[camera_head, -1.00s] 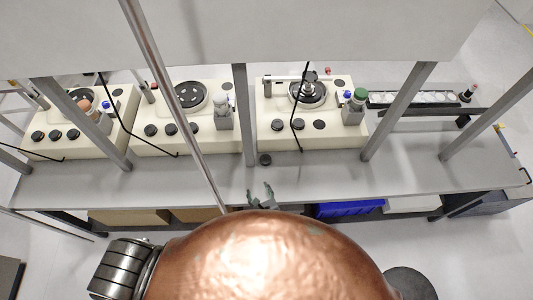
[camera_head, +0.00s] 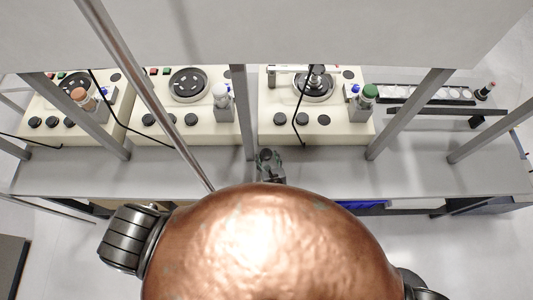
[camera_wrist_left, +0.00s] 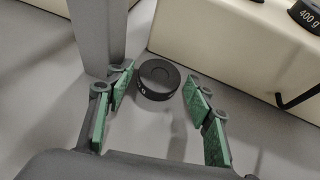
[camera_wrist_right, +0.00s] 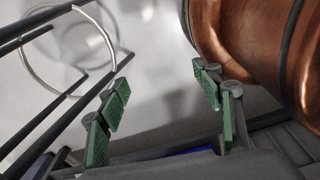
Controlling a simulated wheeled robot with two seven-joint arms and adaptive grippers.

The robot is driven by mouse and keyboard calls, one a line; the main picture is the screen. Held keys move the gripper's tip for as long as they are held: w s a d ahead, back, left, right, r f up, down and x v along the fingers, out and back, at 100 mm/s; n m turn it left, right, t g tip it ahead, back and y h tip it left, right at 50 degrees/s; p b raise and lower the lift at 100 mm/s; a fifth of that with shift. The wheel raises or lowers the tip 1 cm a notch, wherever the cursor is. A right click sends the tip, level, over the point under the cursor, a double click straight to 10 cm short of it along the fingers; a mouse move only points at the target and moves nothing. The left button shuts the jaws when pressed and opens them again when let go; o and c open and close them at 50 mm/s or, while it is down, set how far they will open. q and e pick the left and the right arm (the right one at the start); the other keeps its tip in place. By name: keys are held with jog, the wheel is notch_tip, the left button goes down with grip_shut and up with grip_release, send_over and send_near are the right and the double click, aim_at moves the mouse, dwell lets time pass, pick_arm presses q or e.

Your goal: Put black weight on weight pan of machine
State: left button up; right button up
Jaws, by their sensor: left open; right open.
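The black weight (camera_wrist_left: 158,79) is a short dark disc on the grey bench, in front of a cream machine (camera_head: 345,128). In the left wrist view it sits ahead of and between the green-padded fingertips of my left gripper (camera_wrist_left: 159,88), which is open, with a gap on each side. In the head view my left gripper (camera_head: 268,166) is at the bench's front half and largely covers the weight. The round pan (camera_head: 313,88) of this machine shows, with a metal part standing over it. My right gripper (camera_wrist_right: 161,88) is open and empty beside my copper body.
Two more cream machines (camera_head: 187,105) stand to the left. Several black discs (camera_head: 279,119) rest on their fronts. Grey uprights (camera_head: 243,110) rise from the bench (camera_head: 400,178); one is close to my left gripper. A black rack (camera_head: 425,95) stands at the right.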

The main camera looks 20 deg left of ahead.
pick_arm(q)
jog(key=shift+x, duration=0.85)
jog(key=c, duration=1.2)
jog(key=shift+c, duration=0.7)
pick_arm(e)
jog(key=shift+w+a, duration=0.25)
jog(key=shift+w, duration=0.7)
